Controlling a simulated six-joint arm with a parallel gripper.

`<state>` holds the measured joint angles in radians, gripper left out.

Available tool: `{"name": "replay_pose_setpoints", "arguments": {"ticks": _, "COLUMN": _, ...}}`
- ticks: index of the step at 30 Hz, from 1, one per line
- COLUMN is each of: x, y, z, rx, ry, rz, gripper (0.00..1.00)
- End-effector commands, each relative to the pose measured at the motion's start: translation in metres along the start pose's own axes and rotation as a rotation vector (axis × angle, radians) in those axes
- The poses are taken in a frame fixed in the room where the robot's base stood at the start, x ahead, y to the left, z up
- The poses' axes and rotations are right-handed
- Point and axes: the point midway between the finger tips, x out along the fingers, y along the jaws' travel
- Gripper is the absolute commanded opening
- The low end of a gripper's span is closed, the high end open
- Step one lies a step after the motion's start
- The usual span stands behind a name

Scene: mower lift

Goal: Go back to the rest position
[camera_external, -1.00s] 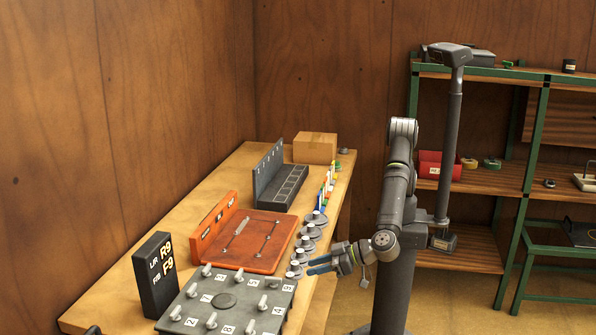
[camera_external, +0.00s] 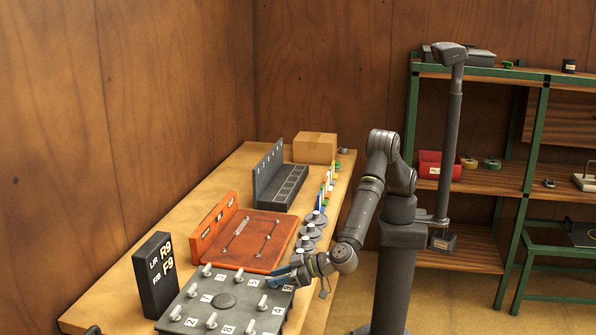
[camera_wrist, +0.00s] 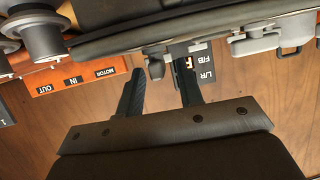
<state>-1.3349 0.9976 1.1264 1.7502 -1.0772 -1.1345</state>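My gripper (camera_external: 283,278) is low over the right edge of the dark numbered knob board (camera_external: 228,303), beside the orange tray. In the wrist view the two dark fingers of my gripper (camera_wrist: 158,88) stand apart, with a visible gap. A small grey knob (camera_wrist: 156,68) shows near the gap; I cannot tell whether it touches a finger. No held object is visible. My arm is bent down and reaches left from its column.
The orange tray (camera_external: 262,262) and black sign (camera_external: 154,275) stand on the wooden bench (camera_external: 100,318). Round grey weights (camera_external: 309,232) line the bench's right side. A cardboard box (camera_external: 315,148) and dark rack (camera_external: 264,184) are behind. Green shelves (camera_external: 540,130) stand right.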

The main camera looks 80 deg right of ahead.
Motion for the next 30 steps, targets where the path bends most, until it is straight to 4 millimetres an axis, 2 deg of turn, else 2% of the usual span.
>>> {"name": "replay_pose_setpoints", "arguments": {"ticks": 6, "x": -0.003, "y": 0.000, "z": 0.000, "rx": 0.001, "ry": 0.000, "rz": 0.000, "gripper": 0.34}}
{"name": "replay_pose_setpoints", "arguments": {"ticks": 11, "x": -0.018, "y": -0.001, "z": -0.001, "rx": 0.001, "ry": 0.001, "rz": -0.001, "gripper": 0.34}}
{"name": "replay_pose_setpoints", "arguments": {"ticks": 30, "x": -0.145, "y": -0.001, "z": -0.001, "rx": 0.002, "ry": 0.001, "rz": -0.002, "gripper": 0.34}}
